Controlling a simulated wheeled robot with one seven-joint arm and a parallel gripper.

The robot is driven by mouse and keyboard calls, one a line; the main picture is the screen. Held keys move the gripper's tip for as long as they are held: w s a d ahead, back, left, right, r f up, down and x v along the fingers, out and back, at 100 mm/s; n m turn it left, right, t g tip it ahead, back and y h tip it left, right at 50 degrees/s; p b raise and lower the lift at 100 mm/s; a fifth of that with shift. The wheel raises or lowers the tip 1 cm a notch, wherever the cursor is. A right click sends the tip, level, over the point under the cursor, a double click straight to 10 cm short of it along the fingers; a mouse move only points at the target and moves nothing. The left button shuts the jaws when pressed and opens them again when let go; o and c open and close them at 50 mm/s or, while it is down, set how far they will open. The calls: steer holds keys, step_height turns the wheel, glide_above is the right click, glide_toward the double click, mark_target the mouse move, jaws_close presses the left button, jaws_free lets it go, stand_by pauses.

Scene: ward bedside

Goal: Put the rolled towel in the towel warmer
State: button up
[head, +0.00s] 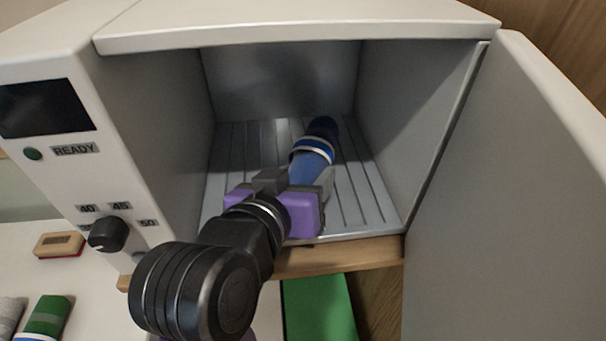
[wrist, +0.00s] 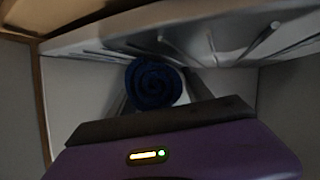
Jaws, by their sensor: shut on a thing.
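The rolled towel (head: 313,153) is blue with a pale band and lies lengthwise inside the towel warmer, pointing toward the back. In the wrist view its dark blue spiral end (wrist: 153,83) shows between the fingers. The towel warmer (head: 300,37) is a white box with a grey ribbed floor, and its door (head: 510,190) stands open on the right. My gripper (head: 298,178), with purple parts, is inside the chamber near its front and is shut on the towel. The fingertips are partly hidden, and I cannot tell whether the towel touches the floor.
The control panel has a dark screen (head: 45,107) and a black knob (head: 108,234). Rolled towels, one of them green (head: 48,316), and a small brush-like block (head: 60,244) lie at lower left. The chamber's side walls flank my gripper; ribbed floor is free on both sides.

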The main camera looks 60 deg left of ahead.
steer(key=o, duration=1.4)
steer(key=shift+f, duration=0.15)
steer(key=shift+o, duration=0.2)
steer(key=shift+r, duration=0.25)
steer(key=b+v, duration=0.1)
steer(key=v, duration=1.1)
steer(key=shift+f, duration=0.1)
